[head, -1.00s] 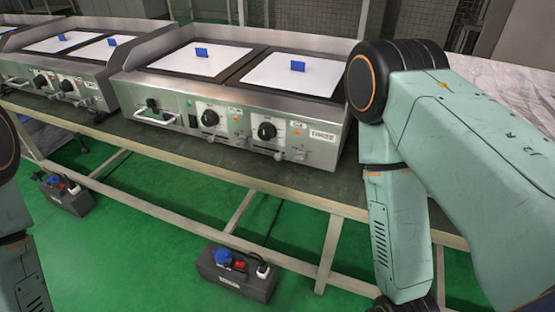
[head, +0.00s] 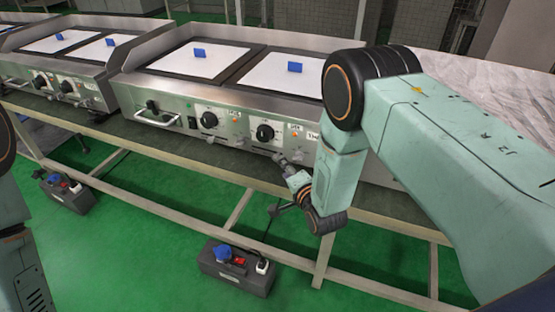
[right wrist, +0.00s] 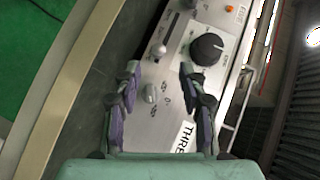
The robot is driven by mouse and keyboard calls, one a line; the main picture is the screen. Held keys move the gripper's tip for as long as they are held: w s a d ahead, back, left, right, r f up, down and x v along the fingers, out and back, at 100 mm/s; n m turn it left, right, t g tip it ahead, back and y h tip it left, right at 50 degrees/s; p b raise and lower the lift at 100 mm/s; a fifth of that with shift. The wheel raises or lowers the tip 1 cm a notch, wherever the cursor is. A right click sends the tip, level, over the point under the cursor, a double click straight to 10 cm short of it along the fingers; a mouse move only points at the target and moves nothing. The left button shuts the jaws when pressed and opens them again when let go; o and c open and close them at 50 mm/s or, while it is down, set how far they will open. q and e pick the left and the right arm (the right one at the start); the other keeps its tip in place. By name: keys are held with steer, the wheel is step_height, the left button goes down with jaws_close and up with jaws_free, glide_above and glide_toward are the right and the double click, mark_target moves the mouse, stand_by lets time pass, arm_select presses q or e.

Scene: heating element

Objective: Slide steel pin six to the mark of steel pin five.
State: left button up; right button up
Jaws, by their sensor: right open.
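The front panel of the heating unit (head: 225,118) carries small steel pins below its black knobs. In the right wrist view one pin (right wrist: 150,93) lies between my open fingers, nearer the left finger. Another pin (right wrist: 158,50) with a rounded head stands just beyond the fingertips, beside a dark slot (right wrist: 173,22). I cannot read which pin is five or six, and the printed marks are too small to read. My right gripper (right wrist: 158,72) is open and empty in front of the panel. In the head view it (head: 285,167) partly covers the pins. Only my left arm's links show at the left edge.
A black knob (right wrist: 207,49) sits right beside the right finger. A name plate (right wrist: 187,136) is below it. Another heating unit (head: 75,72) stands to the left on the same bench. A dark socket box (head: 238,268) lies on the green floor.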

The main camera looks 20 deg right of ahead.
steer(key=b+x, duration=0.1)
steer(key=x, duration=0.2)
steer(key=b+x, duration=0.1)
steer(key=x, duration=0.2)
steer(key=shift+f, duration=0.25)
steer(key=shift+w, duration=0.45)
steer(key=shift+c, duration=0.4)
jaws_close()
steer(key=shift+a, duration=0.1)
